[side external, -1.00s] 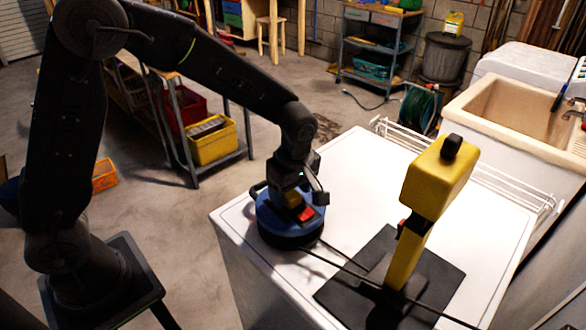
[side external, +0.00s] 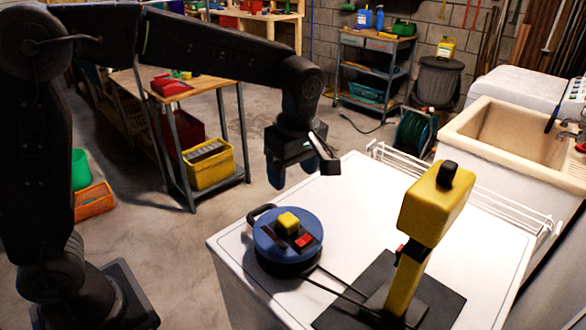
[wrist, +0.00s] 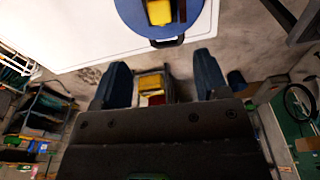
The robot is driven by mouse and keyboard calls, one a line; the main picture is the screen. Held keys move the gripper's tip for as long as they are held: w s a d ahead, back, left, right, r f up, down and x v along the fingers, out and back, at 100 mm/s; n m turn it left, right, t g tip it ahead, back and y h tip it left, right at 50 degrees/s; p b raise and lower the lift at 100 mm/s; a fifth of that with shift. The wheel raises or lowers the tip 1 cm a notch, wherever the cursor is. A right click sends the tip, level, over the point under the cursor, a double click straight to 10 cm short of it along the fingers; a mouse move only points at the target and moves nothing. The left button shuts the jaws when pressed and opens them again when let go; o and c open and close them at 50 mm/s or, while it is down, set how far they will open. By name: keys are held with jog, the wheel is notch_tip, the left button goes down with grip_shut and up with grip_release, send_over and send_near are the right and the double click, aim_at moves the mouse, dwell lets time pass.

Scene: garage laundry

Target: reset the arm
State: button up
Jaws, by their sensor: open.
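My gripper (side external: 291,174) hangs in the air above and behind the blue round device on the white worktop, clear of it. In the wrist view my gripper (wrist: 157,84) shows two blue fingers spread wide with nothing between them that they touch. The blue device (side external: 272,252) has a dark base, a side handle, a yellow block (side external: 288,223) and a red button (side external: 305,241) on top. It also shows at the top edge of the wrist view (wrist: 134,14), partly cut off.
A yellow tool (side external: 432,205) stands upright on a black plate (side external: 447,303) to the right, with a dark cable running to the blue device. A white wire rack (side external: 470,180) lines the worktop's far edge. A shelf with a yellow crate (side external: 210,166) stands behind on the left.

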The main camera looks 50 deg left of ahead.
jog(key=s+a+r+m+t, duration=0.1)
jog(key=s+a+m+t, duration=0.1)
jog(key=s+m, duration=0.6)
jog(key=s+a+r+m+t+h, duration=0.1)
jog(key=s+a+r+m+t, duration=0.1)
jog(key=s+a+m, duration=0.3)
jog(key=s+m+t, duration=0.1)
jog(key=s+m, duration=0.3)
jog(key=s, duration=0.2)
jog(key=shift+t, duration=0.3)
